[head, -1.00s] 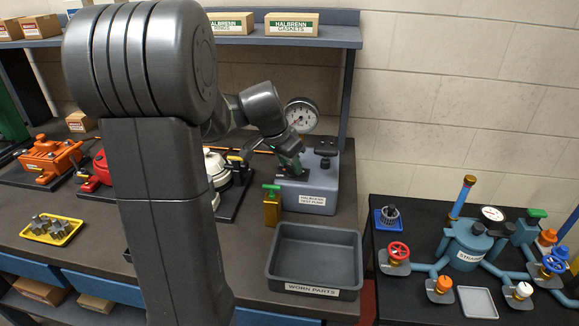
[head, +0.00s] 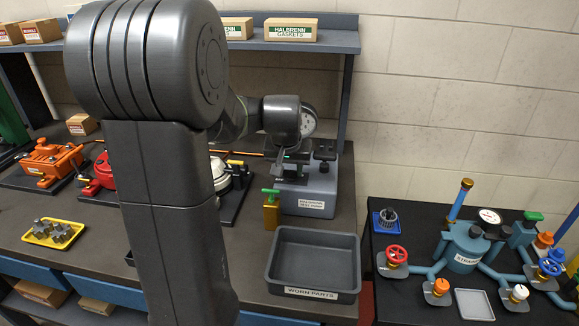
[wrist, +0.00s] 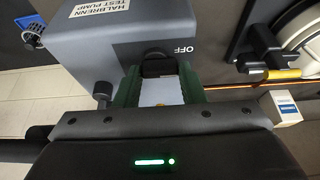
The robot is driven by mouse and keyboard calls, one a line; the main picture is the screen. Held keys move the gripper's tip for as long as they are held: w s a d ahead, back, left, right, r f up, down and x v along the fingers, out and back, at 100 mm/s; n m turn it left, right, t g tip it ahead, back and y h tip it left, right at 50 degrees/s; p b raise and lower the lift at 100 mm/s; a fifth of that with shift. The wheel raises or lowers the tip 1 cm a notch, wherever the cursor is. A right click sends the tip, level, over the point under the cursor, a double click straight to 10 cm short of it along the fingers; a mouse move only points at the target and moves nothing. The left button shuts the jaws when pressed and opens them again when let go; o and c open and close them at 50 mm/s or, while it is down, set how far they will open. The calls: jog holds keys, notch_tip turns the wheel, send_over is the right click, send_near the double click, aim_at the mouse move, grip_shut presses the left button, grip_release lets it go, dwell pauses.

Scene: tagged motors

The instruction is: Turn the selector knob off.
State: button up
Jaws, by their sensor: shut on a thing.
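The grey test pump (head: 318,190) stands at the back of the bench, labelled HALBRENN TEST PUMP. It also shows upside down in the wrist view (wrist: 115,40). My gripper (wrist: 158,78) is shut on the dark selector knob (wrist: 158,64), one green finger on each side. An OFF mark (wrist: 183,48) is printed on the pump beside the knob. My fingers partly cover the knob, and its exact pointing direction is not clear. In the head view my wrist hides most of the gripper (head: 288,165) and the knob.
A small black cap (head: 325,154) rises from the pump near my gripper. A green-handled brass valve (head: 271,208) and the WORN PARTS bin (head: 314,262) stand in front. An orange rod runs behind the bench units.

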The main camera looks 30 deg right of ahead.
dwell(0.4)
jog(key=o, duration=1)
jog(key=v, duration=1.4)
jog(key=shift+d, duration=0.1)
jog(key=shift+w+f, duration=0.1)
jog(key=x, duration=1.3)
jog(key=shift+f, duration=0.35)
